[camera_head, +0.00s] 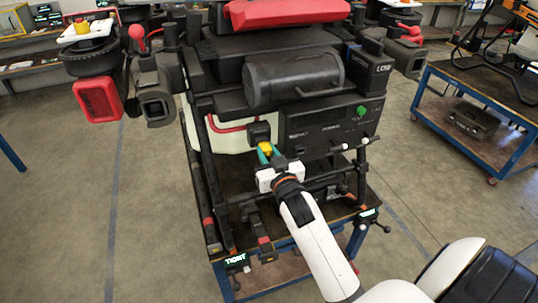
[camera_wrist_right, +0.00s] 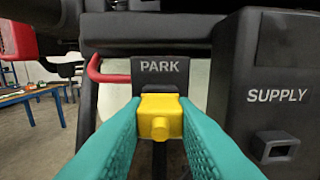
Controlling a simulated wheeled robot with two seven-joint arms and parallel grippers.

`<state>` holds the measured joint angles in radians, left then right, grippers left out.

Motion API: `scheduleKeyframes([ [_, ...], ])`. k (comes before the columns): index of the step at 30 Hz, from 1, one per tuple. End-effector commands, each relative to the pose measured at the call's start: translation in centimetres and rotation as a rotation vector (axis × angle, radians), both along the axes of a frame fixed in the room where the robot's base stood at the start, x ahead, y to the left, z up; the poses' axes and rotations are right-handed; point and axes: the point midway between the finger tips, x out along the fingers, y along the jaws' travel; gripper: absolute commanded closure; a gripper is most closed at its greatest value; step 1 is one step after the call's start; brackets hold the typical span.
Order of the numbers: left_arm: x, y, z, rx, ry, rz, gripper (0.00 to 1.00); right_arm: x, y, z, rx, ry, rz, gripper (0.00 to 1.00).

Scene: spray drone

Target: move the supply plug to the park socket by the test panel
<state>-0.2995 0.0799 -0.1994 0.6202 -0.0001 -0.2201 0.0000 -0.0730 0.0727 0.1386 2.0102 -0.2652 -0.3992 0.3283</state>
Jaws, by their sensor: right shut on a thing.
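The yellow supply plug (camera_head: 265,148) is between the teal fingers of my right gripper (camera_head: 267,153), which is shut on it. The plug (camera_wrist_right: 160,117) also shows in the right wrist view, right at the lower front of the black block marked PARK (camera_wrist_right: 160,68). It appears to touch or sit in that block; the fingers and plug hide the socket opening, so I cannot tell how deep it is. The park block (camera_head: 259,131) is left of the black test panel (camera_head: 325,130). The SUPPLY socket (camera_wrist_right: 275,147), at the right in the wrist view, looks empty. My left gripper is out of view.
Drone frame bars and legs stand close around my right gripper. The drone rests on a blue-framed cart (camera_head: 300,240). Another cart (camera_head: 480,115) stands at the right, with open floor between.

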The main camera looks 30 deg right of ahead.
Motion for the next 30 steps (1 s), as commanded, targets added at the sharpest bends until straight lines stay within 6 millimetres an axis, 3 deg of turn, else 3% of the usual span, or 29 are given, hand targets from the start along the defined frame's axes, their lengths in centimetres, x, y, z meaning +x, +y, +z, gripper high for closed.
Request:
scheduleKeyframes([
  [10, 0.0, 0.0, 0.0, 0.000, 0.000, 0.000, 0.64, 0.9, -0.2, 0.0, 0.000, -0.001, 0.000, 1.00],
  [11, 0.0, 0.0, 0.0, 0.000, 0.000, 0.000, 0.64, 0.9, -0.2, 0.0, 0.000, 0.000, 0.000, 0.72],
  [15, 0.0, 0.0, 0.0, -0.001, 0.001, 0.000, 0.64, 0.8, -0.2, 0.0, -0.001, -0.001, 0.000, 0.50],
  [25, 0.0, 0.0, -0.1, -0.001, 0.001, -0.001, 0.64, 0.5, -0.1, 0.0, 0.000, 0.000, 0.000, 0.50],
  [30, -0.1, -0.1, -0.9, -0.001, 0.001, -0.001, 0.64, -1.7, 0.4, -0.3, -0.001, 0.001, 0.000, 0.50],
])
